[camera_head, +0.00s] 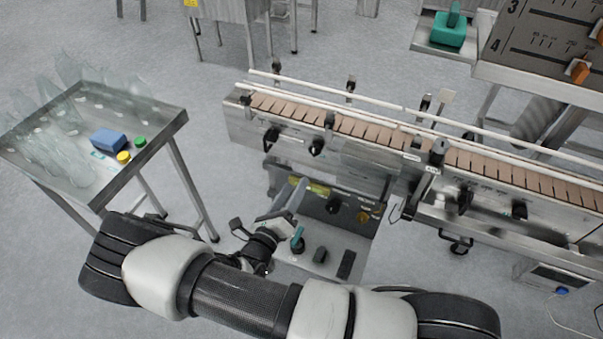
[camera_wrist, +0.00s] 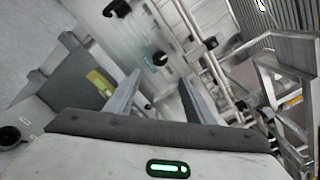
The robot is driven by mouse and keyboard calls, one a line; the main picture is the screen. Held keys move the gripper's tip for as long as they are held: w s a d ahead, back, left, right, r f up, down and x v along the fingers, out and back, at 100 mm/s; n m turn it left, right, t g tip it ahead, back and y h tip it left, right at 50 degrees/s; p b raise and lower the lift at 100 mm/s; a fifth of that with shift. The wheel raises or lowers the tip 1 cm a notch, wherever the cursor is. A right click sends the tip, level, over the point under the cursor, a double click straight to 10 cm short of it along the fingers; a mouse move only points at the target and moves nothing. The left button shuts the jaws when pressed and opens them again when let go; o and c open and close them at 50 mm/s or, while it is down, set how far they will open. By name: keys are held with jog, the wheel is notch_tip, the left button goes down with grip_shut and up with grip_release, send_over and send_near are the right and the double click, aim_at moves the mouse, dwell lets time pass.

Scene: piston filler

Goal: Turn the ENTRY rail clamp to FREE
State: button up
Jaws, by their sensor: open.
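The conveyor (camera_head: 360,160) runs across the right half of the head view. Its guide rails (camera_head: 330,97) stand on black clamp posts, one at the left end (camera_head: 247,98) and one farther right (camera_head: 330,118). Black handles sit on its front face, a left one (camera_head: 272,137) and a right one (camera_head: 317,147). I cannot read which clamp is marked ENTRY or its setting. My gripper (camera_head: 275,212) is open and empty, low in front of the conveyor. In the wrist view a black knob (camera_wrist: 157,59) shows beyond and between my open fingers (camera_wrist: 160,84), apart from them.
A control panel (camera_head: 325,215) with knobs stands below the conveyor, close to my gripper. A metal table (camera_head: 165,125) with clear bottles, a blue block (camera_head: 108,140) and caps is at left. A scale board (camera_head: 545,50) stands at upper right. Floor between table and conveyor is clear.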

jog(key=shift+v, duration=1.45)
jog(key=s+d+r+m+g+h+p, duration=0.2)
jog(key=d+r+m+g+p, duration=0.1)
jog(key=d+r+m+g, duration=0.65)
jog(key=s+d+r+m+g+h+p, duration=0.1)
jog(key=s+d+r+m+g+p, duration=0.3)
jog(key=r+m, duration=0.85)
jog(key=s+d+r+m+t+y+p, duration=0.1)
jog(key=s+d+r+m+y+p, duration=0.1)
jog(key=s+r+m+y, duration=0.3)
jog(key=s+d+r+m+t+y+p, duration=0.1)
jog(key=s+d+r+m+y+p, duration=0.1)
jog(key=r+m, duration=1.1)
jog(key=s+d+r+y, duration=0.1)
jog(key=s+r+y, duration=0.1)
jog(key=r, duration=0.5)
jog(key=shift+s+m+y, duration=0.4)
jog(key=shift+s, duration=0.45)
